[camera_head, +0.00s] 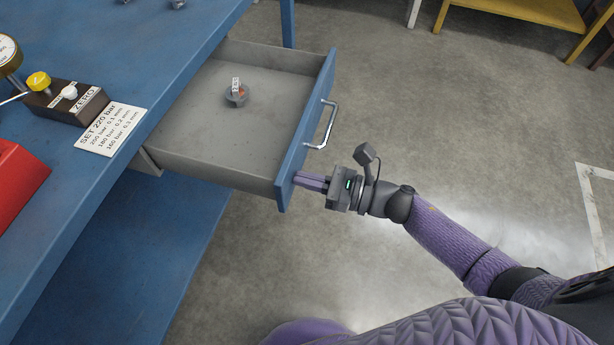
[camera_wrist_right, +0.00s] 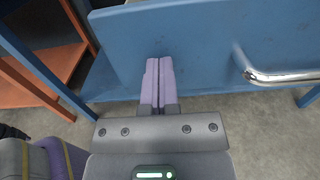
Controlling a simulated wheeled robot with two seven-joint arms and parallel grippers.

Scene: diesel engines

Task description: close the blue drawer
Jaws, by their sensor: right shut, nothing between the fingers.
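The blue drawer (camera_head: 312,118) is pulled out from the blue workbench, with its grey inside (camera_head: 200,135) in view. A metal bar handle (camera_head: 328,125) is on its front; it also shows in the right wrist view (camera_wrist_right: 275,77). My right gripper (camera_head: 300,180) is shut and empty. Its fingertips are at the drawer front's near end, below and to the side of the handle. In the right wrist view my right gripper (camera_wrist_right: 159,62) points at the blue drawer front (camera_wrist_right: 200,45); I cannot tell whether it touches. My left gripper is not in view.
A small grey round part with a white tag (camera_head: 236,93) lies in the drawer. The blue workbench (camera_head: 150,50) holds a dark block with knobs (camera_head: 65,103), a printed card (camera_head: 110,128) and a red object (camera_head: 15,185). The floor (camera_head: 440,130) right of the drawer is clear.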

